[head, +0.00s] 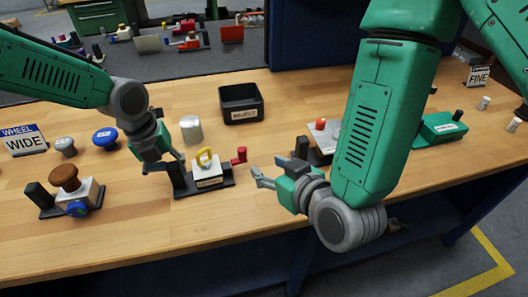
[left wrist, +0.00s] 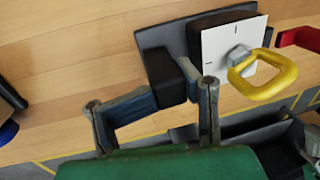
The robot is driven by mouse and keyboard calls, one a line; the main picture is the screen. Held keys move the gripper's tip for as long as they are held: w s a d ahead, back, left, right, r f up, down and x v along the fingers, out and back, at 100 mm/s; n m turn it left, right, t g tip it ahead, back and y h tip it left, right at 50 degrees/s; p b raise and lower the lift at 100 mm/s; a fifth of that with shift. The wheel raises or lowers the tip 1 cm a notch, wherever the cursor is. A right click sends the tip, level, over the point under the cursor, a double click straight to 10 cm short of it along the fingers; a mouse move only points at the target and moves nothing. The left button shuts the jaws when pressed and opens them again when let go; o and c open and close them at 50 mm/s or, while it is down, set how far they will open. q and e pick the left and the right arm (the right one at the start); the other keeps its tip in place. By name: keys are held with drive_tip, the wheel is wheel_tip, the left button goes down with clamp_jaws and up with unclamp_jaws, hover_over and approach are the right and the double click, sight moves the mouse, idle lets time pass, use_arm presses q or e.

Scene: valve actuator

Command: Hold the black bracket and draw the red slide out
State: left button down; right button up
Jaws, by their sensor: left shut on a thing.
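The valve actuator has a white block (head: 207,170) with a yellow handle (head: 204,155) on a dark base plate (head: 218,187). The black bracket (head: 179,174) stands at the plate's left end; it also shows in the left wrist view (left wrist: 164,79). My left gripper (head: 166,165) is shut on the black bracket, with its fingertips (left wrist: 173,92) on either side. The red slide (head: 239,156) sticks out at the block's right side and is partly visible in the left wrist view (left wrist: 302,38). My right gripper (head: 266,173) is open and empty, right of the red slide and apart from it.
A black bin (head: 241,117) and a grey cylinder (head: 191,130) stand behind the actuator. A brown-knobbed unit (head: 66,180) is at left, near a "WHEEL WIDE" sign (head: 23,140). A red-knobbed unit (head: 321,124) sits behind my right arm. Bare wood lies in front.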

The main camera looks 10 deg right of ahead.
use_arm(q)
drive_tip(key=c, duration=0.6)
unclamp_jaws()
drive_tip(key=shift+f, duration=0.1)
